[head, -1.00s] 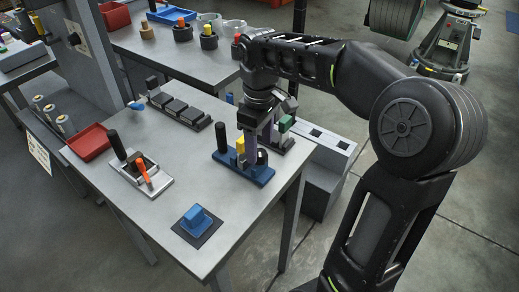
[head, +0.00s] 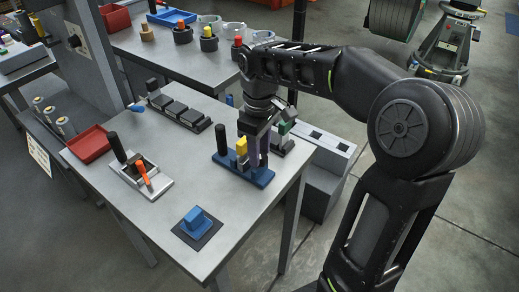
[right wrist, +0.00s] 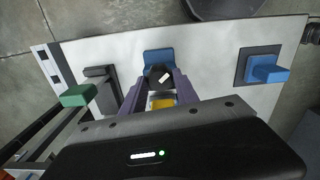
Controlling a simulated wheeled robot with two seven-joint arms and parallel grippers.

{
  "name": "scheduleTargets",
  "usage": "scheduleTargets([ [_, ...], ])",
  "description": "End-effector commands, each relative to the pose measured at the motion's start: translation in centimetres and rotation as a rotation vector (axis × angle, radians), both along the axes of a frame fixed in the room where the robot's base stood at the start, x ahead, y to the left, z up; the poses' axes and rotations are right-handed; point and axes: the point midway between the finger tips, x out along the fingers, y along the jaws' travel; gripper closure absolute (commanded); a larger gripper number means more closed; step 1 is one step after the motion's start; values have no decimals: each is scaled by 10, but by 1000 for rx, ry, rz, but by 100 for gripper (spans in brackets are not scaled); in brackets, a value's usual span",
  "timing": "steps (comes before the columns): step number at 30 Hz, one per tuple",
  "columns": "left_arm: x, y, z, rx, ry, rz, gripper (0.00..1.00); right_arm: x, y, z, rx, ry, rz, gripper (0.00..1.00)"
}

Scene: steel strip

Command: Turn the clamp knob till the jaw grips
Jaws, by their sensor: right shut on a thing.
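The clamp has a blue base (head: 226,163) with a black upright post (head: 221,139) at its left end and a yellow block (head: 241,146) near its middle. My right gripper (head: 259,160) points down over the right part of the base, beside the yellow block. In the right wrist view its purple fingers (right wrist: 160,82) are shut on the dark knob (right wrist: 157,73), which carries a white mark. The blue base (right wrist: 158,57) and yellow block (right wrist: 162,103) show there too. The fingers partly hide the knob, and whether the jaw touches anything is unclear. My left gripper is out of view.
A green-topped fixture (head: 285,128) stands close behind my gripper. A grey fixture with black and orange handles (head: 158,187), a blue block on a dark pad (head: 196,217), a red tray (head: 90,144) and a black block row (head: 180,112) share the table. The front middle is bare.

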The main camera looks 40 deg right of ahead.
Motion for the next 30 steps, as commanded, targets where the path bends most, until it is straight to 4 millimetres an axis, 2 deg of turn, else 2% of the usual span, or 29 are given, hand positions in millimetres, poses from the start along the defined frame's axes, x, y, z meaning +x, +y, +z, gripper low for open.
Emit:
scheduleTargets([
  [1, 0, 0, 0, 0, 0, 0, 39, 0, 0, 0, 0, 0, 0, 92],
  [4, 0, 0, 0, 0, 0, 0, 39, 0, 0, 0, 0, 0, 0, 100],
  [11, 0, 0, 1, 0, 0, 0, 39, 0, 0, 1, 0, 0, -44, 100],
  [21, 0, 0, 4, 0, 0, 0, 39, 0, 0, 0, 0, 1, -358, 100],
  [29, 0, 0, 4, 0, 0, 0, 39, 0, 0, 0, 0, 0, -371, 100],
  [30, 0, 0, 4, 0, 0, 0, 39, 0, 0, 0, 0, 0, -371, 63],
])
